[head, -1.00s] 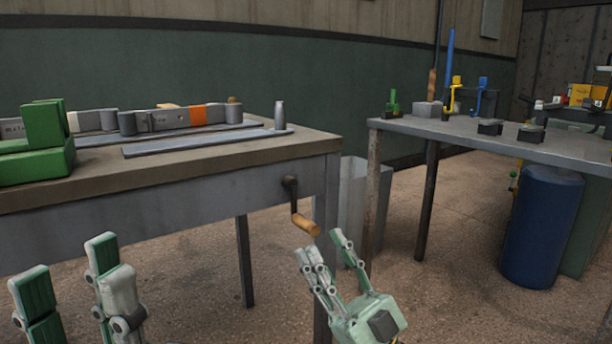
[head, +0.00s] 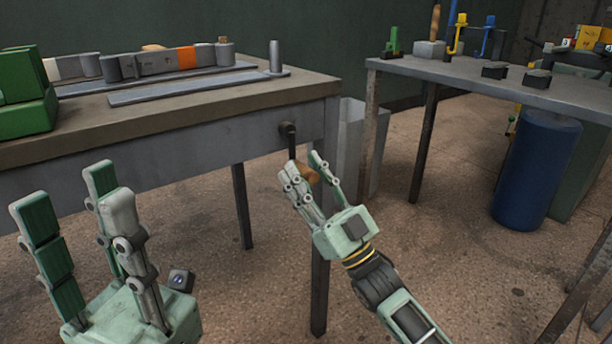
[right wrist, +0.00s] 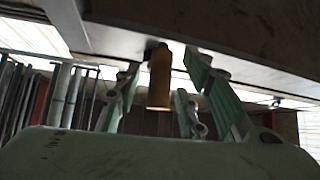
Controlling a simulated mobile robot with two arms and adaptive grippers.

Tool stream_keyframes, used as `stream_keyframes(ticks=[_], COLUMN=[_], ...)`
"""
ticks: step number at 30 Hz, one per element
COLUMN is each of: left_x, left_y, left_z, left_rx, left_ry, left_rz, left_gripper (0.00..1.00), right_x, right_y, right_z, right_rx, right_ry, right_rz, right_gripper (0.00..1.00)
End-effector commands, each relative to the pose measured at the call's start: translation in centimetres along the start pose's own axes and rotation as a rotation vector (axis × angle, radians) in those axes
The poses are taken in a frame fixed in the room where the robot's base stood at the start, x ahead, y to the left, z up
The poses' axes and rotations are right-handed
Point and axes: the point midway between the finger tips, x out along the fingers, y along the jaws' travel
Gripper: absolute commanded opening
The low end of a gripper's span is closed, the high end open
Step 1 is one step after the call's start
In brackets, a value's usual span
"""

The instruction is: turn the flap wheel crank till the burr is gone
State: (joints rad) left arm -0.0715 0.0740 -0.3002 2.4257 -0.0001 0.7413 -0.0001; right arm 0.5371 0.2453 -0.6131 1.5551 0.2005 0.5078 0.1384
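The crank (head: 290,140) is a dark arm on the front apron of the near workbench, close to its right corner. Its brown wooden handle (head: 308,173) sits at the lower end. My right gripper (head: 302,165) is open, with its fingers on either side of the handle. In the right wrist view the handle (right wrist: 160,76) stands between the spread fingers, with gaps on both sides. My left gripper (head: 72,195) is open and empty, in front of the bench at lower left. I cannot make out the flap wheel or a burr.
On the near bench (head: 200,108) are a green block (head: 24,90), a grey bar with an orange band (head: 187,60) and a metal post (head: 274,56). A grey bin (head: 352,140) stands behind the right corner. A second table (head: 440,72) and a blue drum (head: 537,170) are at right.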

Motion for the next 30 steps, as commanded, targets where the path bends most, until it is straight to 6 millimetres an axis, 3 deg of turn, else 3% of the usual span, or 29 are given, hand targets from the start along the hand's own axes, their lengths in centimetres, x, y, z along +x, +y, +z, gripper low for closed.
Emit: stream_keyframes(ticks=[7, 20, 30], left_x=[0.04, 0.04, 0.05], left_y=[0.01, 0.01, 0.00], left_z=[0.01, 0.01, -0.01], left_rx=[0.000, -0.001, 0.000], left_ry=[0.000, 0.000, 0.000], left_rz=[0.000, 0.000, 0.000], left_gripper=[0.28, 0.28, 0.28], right_x=[0.10, 0.07, 0.06], right_y=[0.00, 0.01, 0.02], right_z=[0.00, -0.01, 0.00], right_rx=[0.000, -0.001, -0.002], right_ry=[-0.001, 0.000, -0.001], right_rz=[0.000, 0.000, 0.000], right_gripper=[0.36, 0.00, 0.00])
